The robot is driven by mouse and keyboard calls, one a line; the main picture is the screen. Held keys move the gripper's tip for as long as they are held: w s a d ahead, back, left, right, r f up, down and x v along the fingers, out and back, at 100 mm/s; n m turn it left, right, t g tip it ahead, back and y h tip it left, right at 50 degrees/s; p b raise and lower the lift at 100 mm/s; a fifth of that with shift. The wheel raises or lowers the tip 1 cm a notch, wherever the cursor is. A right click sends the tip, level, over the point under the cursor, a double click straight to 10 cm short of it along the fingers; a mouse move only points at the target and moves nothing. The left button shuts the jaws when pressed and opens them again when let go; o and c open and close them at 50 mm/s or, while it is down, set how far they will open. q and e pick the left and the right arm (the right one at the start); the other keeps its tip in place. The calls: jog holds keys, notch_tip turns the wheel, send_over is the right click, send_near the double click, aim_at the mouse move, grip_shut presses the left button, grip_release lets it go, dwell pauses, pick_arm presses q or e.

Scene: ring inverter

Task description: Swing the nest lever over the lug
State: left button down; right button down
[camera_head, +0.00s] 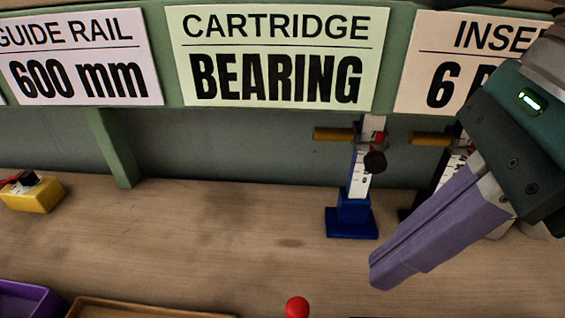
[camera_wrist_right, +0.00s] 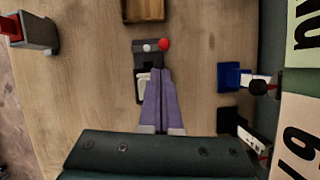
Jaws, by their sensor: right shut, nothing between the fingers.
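A dark grey fixture (camera_wrist_right: 148,60) lies on the bench in the right wrist view, with a pale recessed part beside my fingertips. A red ball knob (camera_wrist_right: 164,44), which looks like the nest lever's end, sits at its far end next to a small pale round piece (camera_wrist_right: 147,47). In the head view only the red knob (camera_head: 297,307) shows at the bottom edge. I cannot make out the lug. My right gripper (camera_head: 385,278) is shut and empty, its purple fingers pointing down-left; in the wrist view its fingertips (camera_wrist_right: 160,73) overlap the fixture. My left gripper is out of view.
A blue-based stand (camera_head: 352,215) with an orange bar and a similar black stand (camera_wrist_right: 232,122) are near the right arm. A yellow block (camera_head: 33,193) is far left. A wooden tray (camera_wrist_right: 143,10) and a purple bin (camera_head: 25,300) lie in front. The middle bench is clear.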

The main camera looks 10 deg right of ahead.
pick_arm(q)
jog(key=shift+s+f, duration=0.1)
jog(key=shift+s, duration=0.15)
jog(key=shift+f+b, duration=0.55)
pick_arm(e)
jog(key=x, duration=1)
jog(key=shift+w+d+f, duration=0.15)
jog(key=shift+d, duration=0.25)
pick_arm(q)
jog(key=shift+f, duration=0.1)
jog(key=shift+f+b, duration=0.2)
jog(key=shift+b, duration=0.1)
pick_arm(e)
jog(key=shift+w+n, duration=0.15)
jog(key=shift+n, duration=0.15)
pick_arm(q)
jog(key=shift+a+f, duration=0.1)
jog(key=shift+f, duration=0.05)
pick_arm(e)
jog(key=shift+a+n, duration=0.1)
jog(key=shift+n, duration=0.2)
